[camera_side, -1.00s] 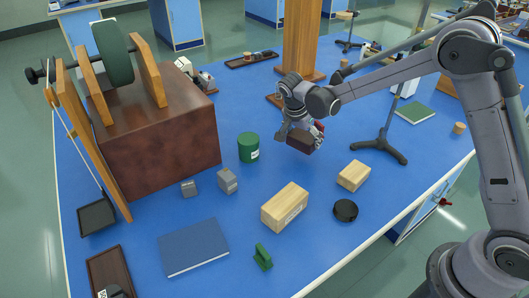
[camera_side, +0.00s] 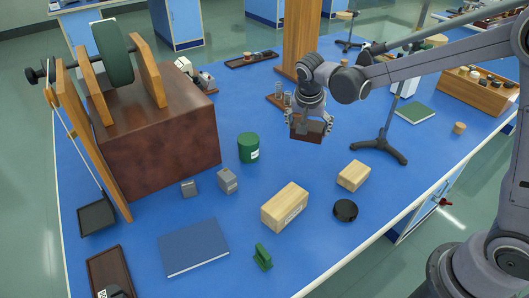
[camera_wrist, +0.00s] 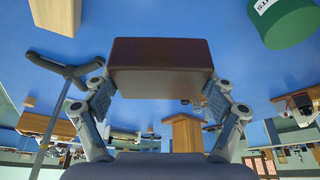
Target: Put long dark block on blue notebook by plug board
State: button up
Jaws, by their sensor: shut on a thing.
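My gripper (camera_side: 308,124) is shut on a long dark brown block (camera_side: 306,130) and holds it above the blue table, left of the black tripod stand. In the wrist view the block (camera_wrist: 160,58) spans between the two fingers of my gripper (camera_wrist: 160,84). The blue notebook (camera_side: 193,247) lies flat at the table's front left, with nothing on it. A dark wooden board (camera_side: 107,268) with a small dark piece lies left of the notebook, partly cut off by the frame; I cannot tell for certain that it is the plug board.
Between block and notebook stand a green cylinder (camera_side: 248,147), grey weights (camera_side: 228,181), a pale wooden block (camera_side: 285,207) and a green piece (camera_side: 262,257). A large brown box (camera_side: 160,140) stands at left.

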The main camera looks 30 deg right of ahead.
jog(key=a+n+t+y, duration=0.15)
jog(key=a+n, duration=0.45)
jog(key=a, duration=1.1)
jog(key=n+y, duration=0.2)
jog(key=n, duration=0.2)
send_over(190, 239)
jog(key=s, duration=0.1)
notch_tip(190, 239, down, 5)
jog(key=shift+s+d+f, duration=0.1)
jog(key=shift+s+d, duration=0.05)
jog(key=shift+a+f, duration=0.25)
jog(key=shift+f, duration=1.85)
jog(key=shift+f, duration=0.1)
jog(key=o, duration=1.1)
jog(key=shift+c, duration=0.2)
